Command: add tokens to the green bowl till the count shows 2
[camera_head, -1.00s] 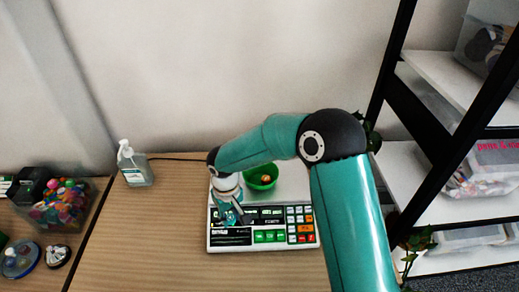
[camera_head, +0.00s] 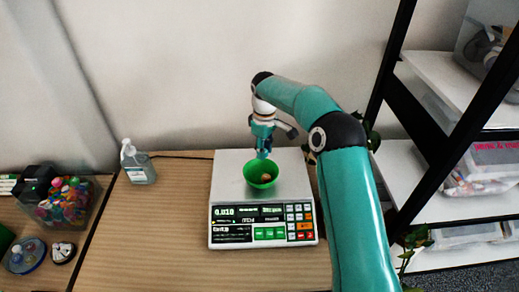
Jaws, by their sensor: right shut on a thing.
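The green bowl (camera_head: 250,181) stands on the pan of a white counting scale (camera_head: 227,190). An orange-tan token (camera_head: 265,178) lies inside the bowl. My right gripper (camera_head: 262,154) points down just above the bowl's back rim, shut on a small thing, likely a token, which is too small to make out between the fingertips. The scale's display (camera_head: 237,212) is lit and its left field seems to read 0.010; the other fields are too blurred to read. My left gripper is not in view.
A pump bottle (camera_head: 138,165) stands left of the scale. A clear bin of colourful pieces (camera_head: 65,203) and small round items sit at the far left. A black-framed shelf (camera_head: 415,180) and a plant (camera_head: 412,243) stand at right.

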